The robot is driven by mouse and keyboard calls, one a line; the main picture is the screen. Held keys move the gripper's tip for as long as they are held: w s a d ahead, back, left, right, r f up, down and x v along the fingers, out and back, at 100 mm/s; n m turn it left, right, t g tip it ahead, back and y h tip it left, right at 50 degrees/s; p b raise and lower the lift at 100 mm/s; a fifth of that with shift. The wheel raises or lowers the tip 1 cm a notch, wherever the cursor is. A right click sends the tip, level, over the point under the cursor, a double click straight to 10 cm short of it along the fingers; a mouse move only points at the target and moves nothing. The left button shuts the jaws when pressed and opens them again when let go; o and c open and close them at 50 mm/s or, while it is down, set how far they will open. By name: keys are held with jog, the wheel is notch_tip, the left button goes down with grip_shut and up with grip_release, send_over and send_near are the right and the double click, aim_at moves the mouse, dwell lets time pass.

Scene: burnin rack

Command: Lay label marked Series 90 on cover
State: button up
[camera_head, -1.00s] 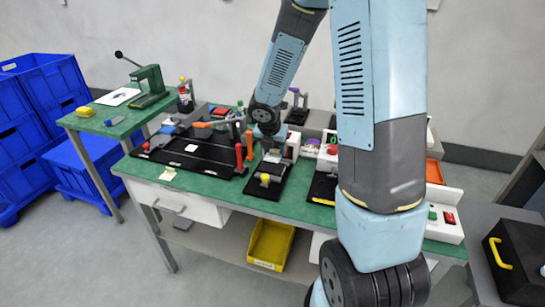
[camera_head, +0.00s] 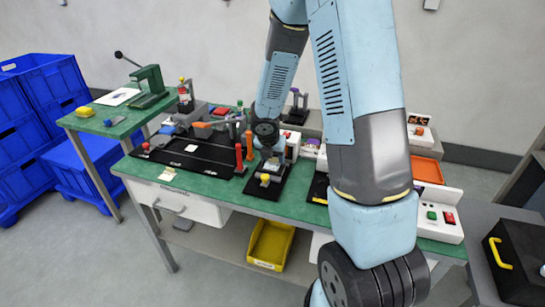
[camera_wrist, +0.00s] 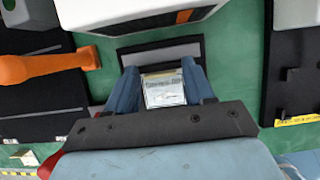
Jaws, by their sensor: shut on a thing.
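My gripper (camera_wrist: 164,82) is shut on a small pale label piece (camera_wrist: 164,90) with a yellowish edge, held between the blue fingers. Its print is too small to read, so I cannot confirm Series 90. In the head view my gripper (camera_head: 269,158) points down over a black fixture (camera_head: 262,189) with a yellow knob. In the wrist view a grey plate with a dark frame (camera_wrist: 158,52) lies just beyond the fingertips; I cannot tell whether it is the cover. I cannot tell whether the held piece touches anything below.
A white device (camera_head: 292,147) stands close behind my gripper. A yellow bin (camera_head: 270,244) sits below the green bench. A red-and-green button box (camera_head: 440,218) is at the right.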

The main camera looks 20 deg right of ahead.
jog(key=o, duration=1.1)
jog(key=shift+s+f, duration=0.1)
jog(key=shift+f, duration=0.05)
jog(key=shift+d, duration=0.1)
jog(key=shift+r, duration=0.4)
jog(key=s+r+m, duration=0.3)
jog(key=s+r, duration=0.1)
jog(key=r, duration=0.5)
jog(key=s+r+m, duration=0.4)
jog(key=r, duration=0.5)
jog(key=shift+s+a+r+m+t+y, duration=0.1)
jog(key=shift+s+r+m+t+y, duration=0.3)
jog(key=shift+s+r+m, duration=2.4)
jog(key=shift+s+a+r+m+t+y, duration=0.3)
jog(key=shift+s+r+m, duration=1.05)
jog(key=shift+s+m, duration=2.85)
jog(key=shift+s+d+r+m+t+y, duration=0.2)
jog(key=shift+s+r+m+y, duration=0.4)
jog(key=shift+s+r+m, duration=2.2)
jog(key=shift+s+f+m, duration=0.25)
jog(key=shift+f+m, duration=0.45)
jog(key=shift+m, duration=0.4)
